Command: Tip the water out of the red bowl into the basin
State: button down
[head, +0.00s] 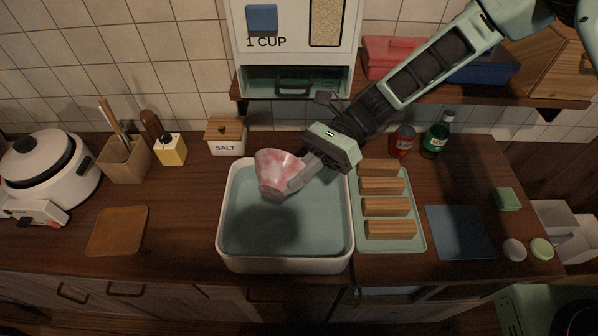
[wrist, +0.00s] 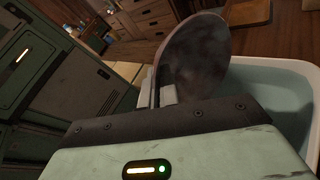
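The red bowl (head: 277,172), mottled red and white, is tilted above the back part of the white basin (head: 225,246). The basin's inside is pale blue-green. My gripper (head: 298,182) reaches in from the upper right and is shut on the bowl's right side. In the wrist view the bowl (wrist: 192,58) stands nearly on edge at the fingers (wrist: 163,92), looking dark and blurred, with the basin (wrist: 290,66) to its right. I cannot tell whether water is still in the bowl, and no stream shows.
A green rack (head: 417,240) with wooden blocks stands right of the basin. A salt box (head: 226,143) is behind it, and a rice dispenser (head: 290,50) hangs above. A green bottle (head: 436,137) and red can (head: 403,141) stand back right. The counter left of the basin is partly clear.

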aim_at(292, 161)
jog(key=shift+r+t+h+p, duration=0.3)
jog(key=shift+r+t+p, duration=0.15)
jog(key=shift+p, duration=0.25)
jog(key=shift+r+n+t+h+p, duration=0.35)
jog(key=shift+n+t+h+p, duration=0.3)
jog(key=shift+t+p, duration=0.4)
jog(key=shift+s+r+n+t+h, duration=0.1)
jog(key=shift+r+n+t+h, duration=0.3)
jog(key=shift+t, duration=0.6)
jog(key=shift+r+n+t+h, duration=0.1)
jog(key=shift+n+t+h, duration=0.3)
jog(key=shift+t, duration=0.8)
jog(key=t+b, duration=0.1)
jog(key=r+n+t+h, duration=0.1)
jog(key=t, duration=0.1)
jog(key=shift+b, duration=0.4)
jog(key=shift+s+r+n+t+h, duration=0.1)
jog(key=shift+r+n+t+h, duration=0.3)
jog(key=shift+t, duration=0.8)
jog(key=shift+w+r+t, duration=0.2)
jog(key=shift+r+t, duration=0.15)
jog(key=shift+t, duration=0.55)
